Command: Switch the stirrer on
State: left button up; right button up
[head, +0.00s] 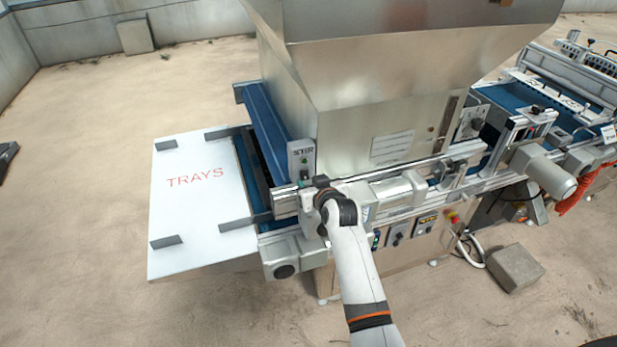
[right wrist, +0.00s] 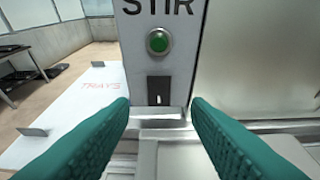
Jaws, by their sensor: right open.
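The stirrer's grey control box (head: 301,154), marked STIR, stands on the near left side of the machine, below the metal hopper. In the right wrist view the box (right wrist: 177,68) carries a round green button or lamp (right wrist: 158,41). Below it is a dark switch plate (right wrist: 158,83) with a small pale toggle (right wrist: 158,99) low on it. My right gripper (right wrist: 160,108) is open and empty, its teal fingers apart to either side of the switch plate, short of the box face. In the head view the right gripper (head: 306,184) is just below the box.
A white board marked TRAYS (head: 190,205) with metal brackets lies left of the box. A metal rail (head: 405,168) runs along the machine's front beside my right arm. The large hopper (head: 400,60) rises behind. A grey block (head: 515,268) lies on the floor at right.

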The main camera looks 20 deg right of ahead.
aim_at(305, 177)
jog(key=shift+x, duration=1.5)
jog(key=shift+c, duration=0.2)
